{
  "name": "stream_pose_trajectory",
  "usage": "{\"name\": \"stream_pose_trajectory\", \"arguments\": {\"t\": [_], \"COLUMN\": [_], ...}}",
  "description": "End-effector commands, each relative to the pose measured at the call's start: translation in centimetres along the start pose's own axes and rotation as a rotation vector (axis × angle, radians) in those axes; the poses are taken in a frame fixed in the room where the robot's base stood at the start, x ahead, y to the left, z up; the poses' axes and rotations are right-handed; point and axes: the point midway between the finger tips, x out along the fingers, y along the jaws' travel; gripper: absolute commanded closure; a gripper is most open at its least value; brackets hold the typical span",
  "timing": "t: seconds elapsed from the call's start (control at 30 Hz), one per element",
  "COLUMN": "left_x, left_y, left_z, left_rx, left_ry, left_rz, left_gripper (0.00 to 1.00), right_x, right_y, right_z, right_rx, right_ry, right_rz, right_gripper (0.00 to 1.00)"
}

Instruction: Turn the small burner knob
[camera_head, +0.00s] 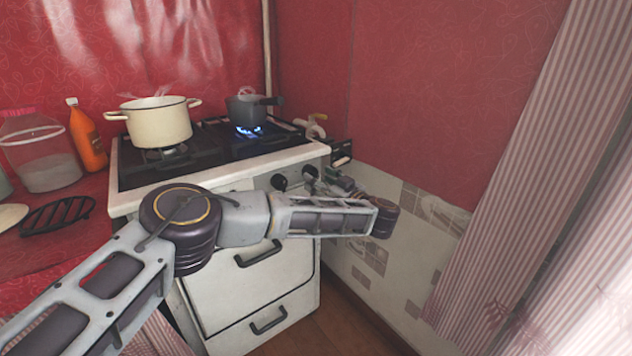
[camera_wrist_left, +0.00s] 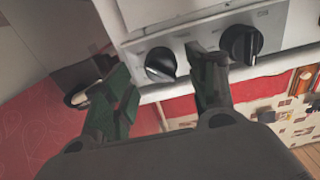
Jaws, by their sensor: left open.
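The white stove (camera_head: 259,274) has a front panel with black round knobs. One knob (camera_head: 279,182) shows clear of my arm in the head view, and another (camera_head: 309,172) is beside my gripper. In the left wrist view, one knob (camera_wrist_left: 160,65) is between my open fingertips, and a second knob (camera_wrist_left: 242,42) is to the right of the right finger. I cannot tell which knob is for the small burner, or whether the fingers touch one. My left gripper (camera_head: 318,184) is open at the panel, partly hidden by my arm. My right gripper is not in view.
A cream pot (camera_head: 158,122) and a small dark pan (camera_head: 247,110) stand on the stove; a blue flame (camera_head: 249,132) burns under the pan. An orange bottle (camera_head: 87,140) and a clear jar (camera_head: 42,155) stand left. Walls and a striped curtain (camera_head: 520,160) close off the right.

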Motion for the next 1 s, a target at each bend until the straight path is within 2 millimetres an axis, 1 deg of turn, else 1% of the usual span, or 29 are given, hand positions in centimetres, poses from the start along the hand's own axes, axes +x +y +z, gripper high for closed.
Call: {"name": "stream_pose_trajectory", "arguments": {"t": [0.03, 0.1, 0.23, 0.4, 0.63, 0.67, 1.0], "left_x": [0.6, 1.3, 2.0, 2.4, 2.4, 2.4, 2.4], "left_y": [-0.1, -0.1, 0.0, 0.0, 0.0, 0.0, 0.0], "left_z": [0.2, 0.1, 0.1, 0.0, 0.0, 0.0, 0.0], "left_rx": [0.0, 0.0, 0.0, 0.0, 0.0, 0.0, 0.0], "left_ry": [0.0, 0.0, 0.0, 0.0, 0.0, 0.001, 0.001], "left_rz": [-0.003, -0.003, -0.001, -0.001, -0.001, -0.001, -0.001], "left_gripper": [0.43, 0.43, 0.43, 0.43, 0.43, 0.45, 0.88], "right_x": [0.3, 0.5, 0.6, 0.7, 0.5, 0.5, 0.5], "right_y": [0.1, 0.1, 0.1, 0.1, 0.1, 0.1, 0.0], "right_z": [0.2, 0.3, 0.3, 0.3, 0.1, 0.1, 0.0], "right_rx": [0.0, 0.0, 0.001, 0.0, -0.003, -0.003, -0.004], "right_ry": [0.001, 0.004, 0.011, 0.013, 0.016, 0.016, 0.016], "right_rz": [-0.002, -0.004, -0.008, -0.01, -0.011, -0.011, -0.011], "right_gripper": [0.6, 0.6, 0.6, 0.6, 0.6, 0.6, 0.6]}}
